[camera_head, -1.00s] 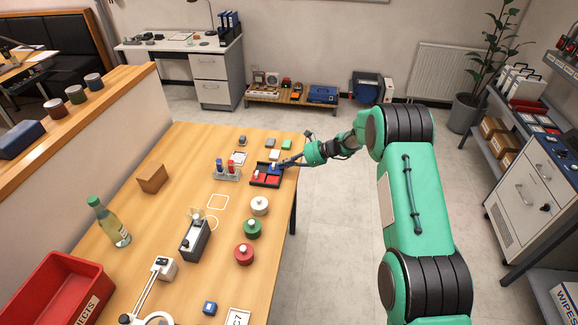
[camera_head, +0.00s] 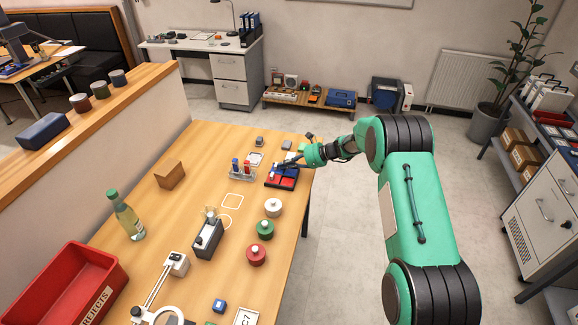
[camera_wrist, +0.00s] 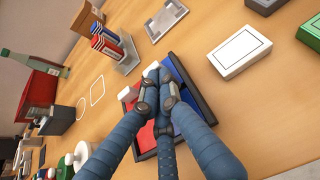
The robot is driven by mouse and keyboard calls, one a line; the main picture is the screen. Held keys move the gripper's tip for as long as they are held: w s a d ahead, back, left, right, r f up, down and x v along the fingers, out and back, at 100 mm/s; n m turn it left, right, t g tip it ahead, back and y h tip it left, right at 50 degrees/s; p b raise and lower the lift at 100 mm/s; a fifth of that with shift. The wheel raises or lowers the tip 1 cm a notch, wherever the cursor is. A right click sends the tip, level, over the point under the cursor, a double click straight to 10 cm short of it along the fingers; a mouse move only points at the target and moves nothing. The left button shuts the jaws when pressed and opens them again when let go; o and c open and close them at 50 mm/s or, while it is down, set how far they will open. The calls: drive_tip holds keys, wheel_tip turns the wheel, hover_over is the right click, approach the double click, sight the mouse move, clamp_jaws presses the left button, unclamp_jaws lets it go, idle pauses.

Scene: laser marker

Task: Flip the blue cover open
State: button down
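A dark tray (camera_head: 268,184) with red and blue parts sits near the table's far right edge. Its blue cover (camera_head: 290,171) lies on the right, beside the red part (camera_head: 277,181). In the wrist view the blue cover (camera_wrist: 174,68) is partly hidden behind my fingers, and the red part (camera_wrist: 144,138) shows to their left. My gripper (camera_head: 281,165) reaches in from the right over the tray. In the wrist view its three fingers are drawn together at the tips (camera_wrist: 157,78). Contact with the cover cannot be told, and nothing is clearly held.
A clear holder with red and blue pieces (camera_head: 243,172) stands just left of the tray. White, green and red round knobs (camera_head: 265,230) stand in front. A white-topped block (camera_wrist: 240,52) lies close to my fingers. The wooden table between the objects is bare.

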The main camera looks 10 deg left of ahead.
sight(293, 172)
drive_tip(key=shift+d, duration=0.4)
drive_tip(key=d, duration=0.3)
drive_tip(key=p+v, duration=0.1)
drive_tip(key=v, duration=0.8)
drive_tip(key=shift+d+r+p, duration=0.1)
drive_tip(key=shift+d+p, duration=0.2)
drive_tip(key=shift+d+r, duration=0.1)
drive_tip(key=shift+d, duration=0.1)
